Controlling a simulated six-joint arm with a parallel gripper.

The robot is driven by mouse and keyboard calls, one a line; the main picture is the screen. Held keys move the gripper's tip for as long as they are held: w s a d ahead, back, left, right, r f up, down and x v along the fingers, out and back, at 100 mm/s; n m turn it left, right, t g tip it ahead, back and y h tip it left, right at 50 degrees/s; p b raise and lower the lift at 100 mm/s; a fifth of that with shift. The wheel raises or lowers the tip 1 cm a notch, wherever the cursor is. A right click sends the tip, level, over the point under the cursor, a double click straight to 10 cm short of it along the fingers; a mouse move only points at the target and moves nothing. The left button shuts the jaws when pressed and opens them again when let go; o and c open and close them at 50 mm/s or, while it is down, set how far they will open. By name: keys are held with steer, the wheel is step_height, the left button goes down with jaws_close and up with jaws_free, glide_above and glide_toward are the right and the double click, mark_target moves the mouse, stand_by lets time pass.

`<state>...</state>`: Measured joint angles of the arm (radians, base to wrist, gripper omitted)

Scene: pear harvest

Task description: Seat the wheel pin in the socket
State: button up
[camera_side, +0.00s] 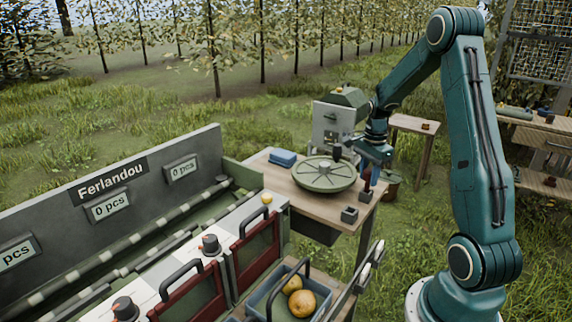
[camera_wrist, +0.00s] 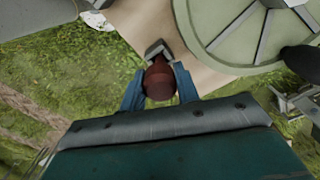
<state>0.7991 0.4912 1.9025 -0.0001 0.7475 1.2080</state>
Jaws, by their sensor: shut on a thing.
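My gripper (camera_wrist: 158,88) is shut on the wheel pin (camera_wrist: 158,78), a dark red piece with a rounded top, between its two blue fingers. In the side view my gripper (camera_side: 370,174) points down over the right end of the wooden table, and the red pin (camera_side: 367,186) shows below it. A small grey square block (camera_side: 365,197), which looks like a socket, is right under the pin. It also shows in the wrist view (camera_wrist: 156,49), partly hidden by the pin. I cannot tell whether the pin touches it. A second grey block (camera_side: 349,215) sits nearer the table's front edge.
A large green spoked wheel (camera_side: 318,179) with a black knob (camera_side: 337,153) lies on the table (camera_side: 280,181), left of my gripper. A blue box (camera_side: 282,158) is behind it. A grey-green machine (camera_side: 331,128) stands behind the table. A crate (camera_side: 262,299) with fruit is in front.

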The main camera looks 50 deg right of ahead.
steer(key=shift+f, duration=1.15)
stand_by(0.7)
steer(key=o, duration=1.6)
steer(key=shift+c, duration=0.2)
steer(key=shift+w+r, duration=0.15)
steer(key=shift+r, duration=0.05)
steer(key=shift+w+d+r, duration=0.1)
steer(key=shift+r, duration=0.5)
steer(key=shift+s+r, duration=0.15)
steer(key=shift+r, duration=1)
steer(key=shift+s+r, duration=0.1)
steer(key=shift+r, duration=1)
